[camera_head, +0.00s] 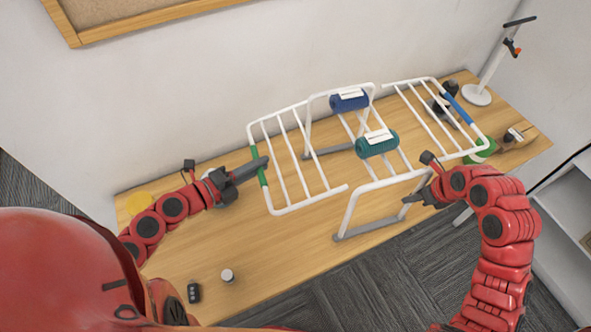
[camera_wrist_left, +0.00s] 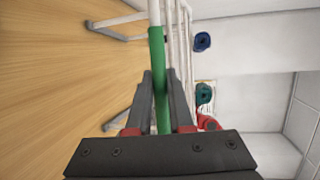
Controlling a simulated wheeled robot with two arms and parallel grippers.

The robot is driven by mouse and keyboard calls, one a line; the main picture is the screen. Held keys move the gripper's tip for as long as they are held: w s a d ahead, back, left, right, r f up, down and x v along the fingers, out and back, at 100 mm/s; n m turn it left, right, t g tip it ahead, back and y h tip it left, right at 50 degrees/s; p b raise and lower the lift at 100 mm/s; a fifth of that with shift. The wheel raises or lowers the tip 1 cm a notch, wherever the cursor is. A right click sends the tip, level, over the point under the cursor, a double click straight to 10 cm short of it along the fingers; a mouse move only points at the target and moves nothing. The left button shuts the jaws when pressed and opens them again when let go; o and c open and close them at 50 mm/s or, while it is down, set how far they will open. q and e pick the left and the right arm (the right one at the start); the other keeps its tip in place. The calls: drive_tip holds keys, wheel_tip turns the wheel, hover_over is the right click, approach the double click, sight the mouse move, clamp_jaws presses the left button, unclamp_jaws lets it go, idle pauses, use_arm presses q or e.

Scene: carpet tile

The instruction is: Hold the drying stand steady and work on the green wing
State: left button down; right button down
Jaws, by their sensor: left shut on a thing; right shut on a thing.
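The white drying stand (camera_head: 351,205) stands on the wooden table with a wing spread to each side. The green wing (camera_head: 290,150) is on the left, about level, with a green sleeve on its outer bar; the sleeve (camera_wrist_left: 158,55) runs between my fingers in the left wrist view. My left gripper (camera_head: 262,166) is shut on this green bar. The right wing (camera_head: 420,115) has a blue sleeve. My right gripper (camera_head: 412,198) is shut on the stand's front frame, near its right side; the exact contact is small.
A blue roll (camera_head: 349,101) and a teal roll (camera_head: 377,144) lie on the stand's middle. A white post (camera_head: 490,75) stands at the back right. The front-middle tabletop is clear.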

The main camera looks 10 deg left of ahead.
use_arm(q)
drive_tip(key=shift+s+a+r, duration=0.1)
drive_tip(key=shift+r, duration=1.75)
drive_tip(key=c, duration=1.1)
unclamp_jaws()
drive_tip(key=shift+a, duration=0.15)
drive_tip(key=v, duration=1.2)
